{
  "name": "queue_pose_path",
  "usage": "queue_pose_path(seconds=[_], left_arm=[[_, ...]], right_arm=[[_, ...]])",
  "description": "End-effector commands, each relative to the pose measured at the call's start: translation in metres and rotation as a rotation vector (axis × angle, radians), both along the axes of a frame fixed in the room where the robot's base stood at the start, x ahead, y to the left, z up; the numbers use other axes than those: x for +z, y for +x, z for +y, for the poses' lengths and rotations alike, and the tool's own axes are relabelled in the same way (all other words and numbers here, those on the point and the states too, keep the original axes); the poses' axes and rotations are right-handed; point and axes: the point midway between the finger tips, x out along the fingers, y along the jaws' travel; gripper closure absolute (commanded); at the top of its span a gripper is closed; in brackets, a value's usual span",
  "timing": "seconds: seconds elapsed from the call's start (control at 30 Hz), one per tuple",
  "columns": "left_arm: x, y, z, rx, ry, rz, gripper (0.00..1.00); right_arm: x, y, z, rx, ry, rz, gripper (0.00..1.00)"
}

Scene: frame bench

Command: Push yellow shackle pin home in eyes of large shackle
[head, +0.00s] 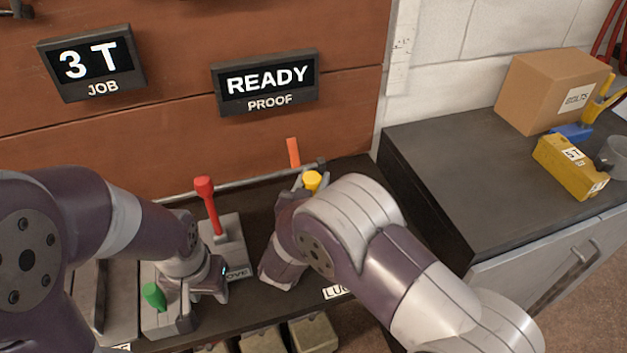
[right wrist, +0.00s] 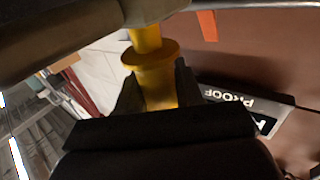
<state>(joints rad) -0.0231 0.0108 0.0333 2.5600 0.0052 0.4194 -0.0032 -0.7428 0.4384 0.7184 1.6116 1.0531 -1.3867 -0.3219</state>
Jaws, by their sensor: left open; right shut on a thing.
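The yellow shackle pin (head: 312,180) shows beside my right gripper in the head view, with my right arm covering much of that area. In the right wrist view, my right gripper (right wrist: 158,92) is shut on the collared yellow pin (right wrist: 152,58). The pin's narrower shaft runs up to a grey metal part (right wrist: 152,10), which may be the large shackle. I cannot tell how deep the pin sits in an eye. My left gripper (head: 206,306) is open, low over the bench beside a green-knobbed lever (head: 154,296).
A red-handled lever (head: 208,203) stands between my arms on the dark bench (head: 255,225). An orange strip (head: 293,152) is behind the pin. A side cabinet (head: 450,165) holds a cardboard box (head: 550,88) and a yellow block (head: 570,166). Signs reading "3 T JOB" and "READY PROOF" (head: 265,82) hang behind.

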Motion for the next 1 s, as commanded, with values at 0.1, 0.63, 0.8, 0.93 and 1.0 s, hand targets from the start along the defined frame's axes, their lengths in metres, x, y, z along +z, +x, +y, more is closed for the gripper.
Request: queue_pose_path(seconds=[0.1,0.63,0.8,0.93,1.0], left_arm=[[-0.003,0.000,0.000,0.000,0.000,0.000,0.57],[-0.013,0.000,0.000,0.000,0.000,0.000,0.57],[-0.014,0.000,0.000,0.000,0.000,0.000,0.57],[-0.014,0.000,0.000,0.000,0.000,0.000,0.57],[-0.014,0.000,0.000,0.000,0.000,0.000,0.57]], right_arm=[[-0.003,0.000,0.000,0.000,0.001,-0.001,1.00],[-0.017,0.000,0.000,0.000,0.001,-0.001,1.00],[-0.019,0.000,0.000,0.000,0.002,-0.002,0.58],[-0.019,0.000,0.000,0.000,0.001,-0.001,0.35],[-0.019,0.000,0.000,0.000,0.001,-0.001,0.35]])
